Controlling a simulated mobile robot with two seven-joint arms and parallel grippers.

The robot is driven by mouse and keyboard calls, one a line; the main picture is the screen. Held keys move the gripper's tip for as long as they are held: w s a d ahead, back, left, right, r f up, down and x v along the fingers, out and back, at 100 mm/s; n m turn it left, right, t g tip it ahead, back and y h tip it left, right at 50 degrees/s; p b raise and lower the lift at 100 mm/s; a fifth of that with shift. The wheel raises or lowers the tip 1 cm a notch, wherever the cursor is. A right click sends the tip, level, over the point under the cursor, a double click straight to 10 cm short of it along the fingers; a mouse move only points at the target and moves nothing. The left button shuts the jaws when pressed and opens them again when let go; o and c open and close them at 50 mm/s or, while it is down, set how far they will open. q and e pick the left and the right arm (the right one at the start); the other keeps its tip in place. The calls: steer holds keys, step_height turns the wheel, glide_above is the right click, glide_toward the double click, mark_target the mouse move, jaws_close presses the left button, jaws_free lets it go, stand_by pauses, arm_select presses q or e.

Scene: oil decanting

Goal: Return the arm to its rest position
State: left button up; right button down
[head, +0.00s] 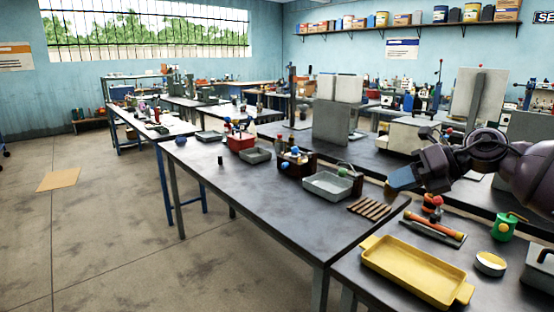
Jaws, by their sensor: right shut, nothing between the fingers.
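My right gripper (394,187) reaches in from the right edge, held in the air above the far end of the near table. It is shut and holds nothing. My arm (480,155) is bent behind it, with its dark joints above the right part of the table. My left gripper is not in view. Below and in front of my right gripper lies a yellow tray (367,258) with handles. A green can (503,226) stands to its right, and a round tin (490,262) is nearer the front.
A slatted wooden rack (369,209) and a grey metal tray (308,187) lie left of my gripper on the dark table (240,205). Orange-handled tools (434,226) lie just below it. A red box (240,142) stands further back. The floor (110,235) at left is mostly free.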

steer(key=a+f+m+t+y, duration=0.2)
steer(key=a+m+t+y, duration=0.3)
steer(key=a+m, duration=0.2)
steer(key=s+d+f+m+t+h, duration=0.2)
steer(key=f+m+t+h, duration=0.2)
steer(key=f+m, duration=0.45)
steer(key=s+d+f+m+t+h, duration=0.1)
steer(key=f+m+t+h, duration=0.35)
steer(key=f+m, duration=0.45)
steer(key=s+d+f+m+g+h, duration=0.2)
steer(key=s+f+m, duration=0.2)
steer(key=s+f, duration=0.4)
steer(key=s+d+f+m+g+h, duration=0.2)
steer(key=s+f+m, duration=0.3)
steer(key=s+f, duration=0.4)
steer(key=s+d+f+m+g+h, duration=0.2)
steer(key=s+f+m+h, duration=0.2)
steer(key=s+f, duration=0.4)
steer(key=s+m, duration=0.1)
steer(key=s, duration=0.4)
steer(key=shift+d+f+g, duration=0.25)
steer(key=shift+f+g, duration=0.1)
steer(key=shift+m, duration=0.25)
